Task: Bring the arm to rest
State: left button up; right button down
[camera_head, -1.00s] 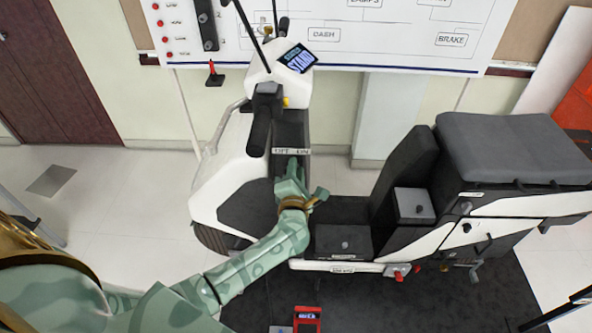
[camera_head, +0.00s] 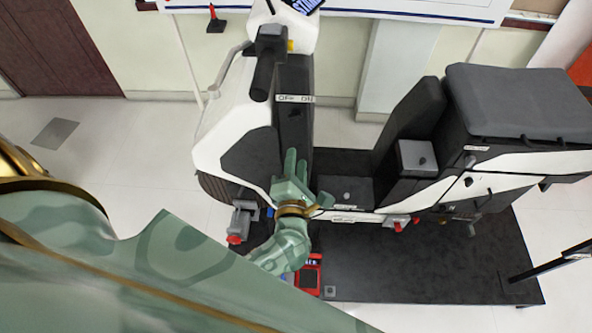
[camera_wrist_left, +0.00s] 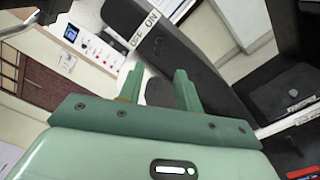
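My left arm comes in from the left in the head view, with its green gripper (camera_head: 291,172) in front of the scooter's dark front column. In the left wrist view the two fingers of the left gripper (camera_wrist_left: 157,86) stand apart with nothing between them. The gripper is clear of the OFF/ON panel (camera_head: 294,98), which also shows in the left wrist view (camera_wrist_left: 146,30). The white and black scooter (camera_head: 228,135) stands upright on a dark platform. My right gripper is not in view.
The dark platform (camera_head: 430,270) has bare room at the right front. A red and black device (camera_head: 309,278) lies near its front edge, partly behind my arm. The grey seat (camera_head: 520,100) is at the right. A grey fitting with a red knob (camera_head: 241,222) is beside the front wheel.

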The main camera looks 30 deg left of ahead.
pick_arm(q)
jog(key=shift+v, duration=1.05)
jog(key=s+d+f+m+h, duration=0.1)
jog(key=d+f+m+h, duration=0.4)
jog(key=m, duration=0.4)
jog(key=d+f+m+h, duration=0.2)
jog(key=f+m+h, duration=0.2)
jog(key=f+m, duration=0.4)
jog(key=s+f+m+g+h+b, duration=0.2)
jog(key=s+f+m+g, duration=0.45)
jog(key=f, duration=0.75)
jog(key=s+a+f+m+g+y+b, duration=0.1)
jog(key=s+a+f+m+g, duration=0.2)
jog(key=s+f, duration=0.4)
jog(key=s+a+f+m+g+y+b, duration=0.1)
jog(key=s+a+f, duration=0.4)
jog(key=s, duration=0.7)
jog(key=s+a+f+m+g+y+b, duration=0.1)
jog(key=s+a+f+m+g+b, duration=0.2)
jog(key=s+f, duration=0.5)
jog(key=shift+s+a+f+m+g, duration=0.3)
jog(key=shift+s+a+m+g, duration=0.35)
jog(key=shift+s+m+g, duration=0.3)
